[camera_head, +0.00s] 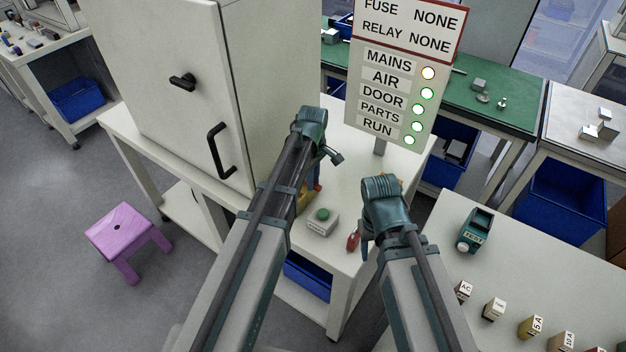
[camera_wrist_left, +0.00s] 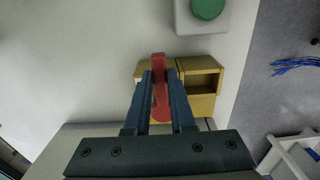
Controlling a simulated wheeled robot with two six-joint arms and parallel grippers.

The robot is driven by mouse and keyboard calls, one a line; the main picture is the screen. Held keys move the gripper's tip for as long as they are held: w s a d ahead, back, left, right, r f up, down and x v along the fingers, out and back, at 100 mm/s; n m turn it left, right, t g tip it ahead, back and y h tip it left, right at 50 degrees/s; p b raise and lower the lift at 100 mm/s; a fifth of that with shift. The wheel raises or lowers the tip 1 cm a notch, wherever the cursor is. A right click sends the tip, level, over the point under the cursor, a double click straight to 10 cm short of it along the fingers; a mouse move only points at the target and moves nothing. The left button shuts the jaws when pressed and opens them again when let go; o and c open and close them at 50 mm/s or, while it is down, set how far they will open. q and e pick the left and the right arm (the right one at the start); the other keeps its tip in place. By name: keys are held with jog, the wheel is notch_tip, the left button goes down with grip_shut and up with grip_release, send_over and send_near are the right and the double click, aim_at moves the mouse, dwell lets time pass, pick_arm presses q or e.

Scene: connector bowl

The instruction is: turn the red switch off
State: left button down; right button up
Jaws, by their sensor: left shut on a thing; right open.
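The red switch (camera_wrist_left: 158,62) is a red lever standing on a yellow box (camera_wrist_left: 202,102) in the left wrist view. My left gripper (camera_wrist_left: 160,80) is shut on the lever, with one dark finger on each side. In the head view the yellow box (camera_head: 303,201) is mostly hidden behind my left arm, and my left gripper (camera_head: 316,178) reaches down to it. My right gripper (camera_head: 368,240) is open above the front right of the white table, beside a small red object (camera_head: 353,240).
A grey box with a green button (camera_head: 322,215) stands beside the yellow box. A sign panel (camera_head: 396,100) shows a yellowish MAINS light and green lights below. A tall cabinet (camera_head: 215,70) stands at left. A side table (camera_head: 520,250) holds several labelled blocks and a green tester.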

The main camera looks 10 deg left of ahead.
pick_arm(q)
jog(key=shift+s, duration=0.1)
dwell(0.4)
jog(key=m, duration=0.1)
jog(key=s+m, duration=0.1)
jog(key=shift+s+a+m, duration=0.1)
jog(key=shift+a+m, duration=0.2)
jog(key=shift+a, duration=0.05)
jog(key=m, duration=0.1)
jog(key=s+a+m, duration=0.1)
jog(key=shift+m, duration=0.4)
jog(key=m, duration=0.1)
jog(key=a+m, duration=0.1)
jog(key=shift+s+a+m, duration=0.1)
jog(key=shift+s+m, duration=0.3)
jog(key=m, duration=0.1)
jog(key=a+m, duration=0.1)
jog(key=shift+s+a+m, duration=0.15)
jog(key=shift+s+m, duration=0.05)
jog(key=shift+m, duration=0.1)
jog(key=a+m, duration=0.1)
jog(key=m, duration=0.2)
jog(key=shift+a, duration=0.4)
jog(key=shift+w+a+m, duration=0.1)
jog(key=shift+a+m, duration=0.4)
jog(key=shift+m, duration=0.55)
jog(key=shift+w+a+m, duration=0.1)
jog(key=shift+a+m, duration=0.35)
jog(key=shift+m, duration=0.6)
